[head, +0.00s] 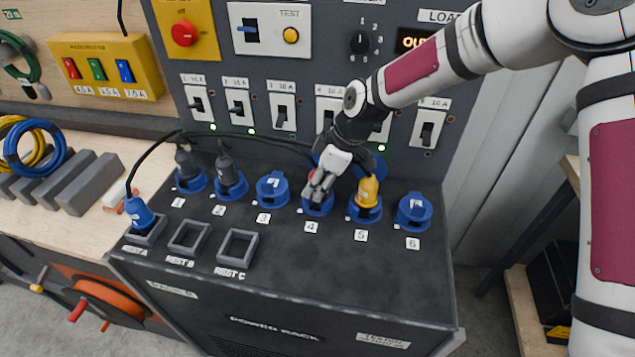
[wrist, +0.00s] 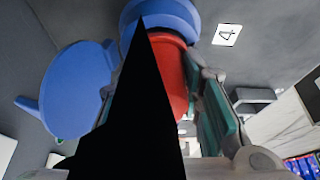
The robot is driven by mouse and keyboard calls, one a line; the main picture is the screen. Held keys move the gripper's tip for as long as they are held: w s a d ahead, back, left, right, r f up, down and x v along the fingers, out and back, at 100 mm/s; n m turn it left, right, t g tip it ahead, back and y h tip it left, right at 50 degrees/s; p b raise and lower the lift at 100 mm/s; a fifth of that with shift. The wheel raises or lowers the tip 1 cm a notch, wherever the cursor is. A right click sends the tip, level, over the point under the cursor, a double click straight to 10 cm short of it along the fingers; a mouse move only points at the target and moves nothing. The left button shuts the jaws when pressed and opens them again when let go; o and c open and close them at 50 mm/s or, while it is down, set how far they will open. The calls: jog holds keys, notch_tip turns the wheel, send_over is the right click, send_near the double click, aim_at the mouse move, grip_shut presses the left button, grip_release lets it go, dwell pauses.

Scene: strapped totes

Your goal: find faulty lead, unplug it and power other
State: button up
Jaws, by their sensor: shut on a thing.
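My gripper (head: 318,190) is at socket 4 of the power rack, shut on a red plug (wrist: 176,80). The red plug meets the blue socket 4 (wrist: 160,14); I cannot tell how deep it sits. A blue lid (wrist: 75,85) stands open beside it, and a black wedge hides part of the wrist view. Dark plugs stand in socket 1 (head: 187,163) and socket 2 (head: 226,168). A yellow plug (head: 368,191) stands in socket 5. Socket 3 (head: 272,190) and socket 6 (head: 414,211) have lids down. A blue plug (head: 139,212) sits in rest A.
Rest B (head: 189,237) and rest C (head: 238,248) are empty. Black cables run behind the plugs. A red button (head: 184,33) and test panel (head: 270,29) are at the top.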

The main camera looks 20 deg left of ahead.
aim_at(312, 171)
jog(key=shift+n+g+b, duration=0.5)
jog(key=shift+n+b, duration=0.75)
jog(key=shift+n, duration=0.05)
jog(key=shift+r, duration=0.1)
jog(key=shift+r, duration=0.35)
jog(key=shift+r+p, duration=0.3)
jog(key=shift+r, duration=0.4)
jog(key=shift+r, duration=0.3)
jog(key=shift+r+p, duration=0.55)
jog(key=shift+r, duration=1.5)
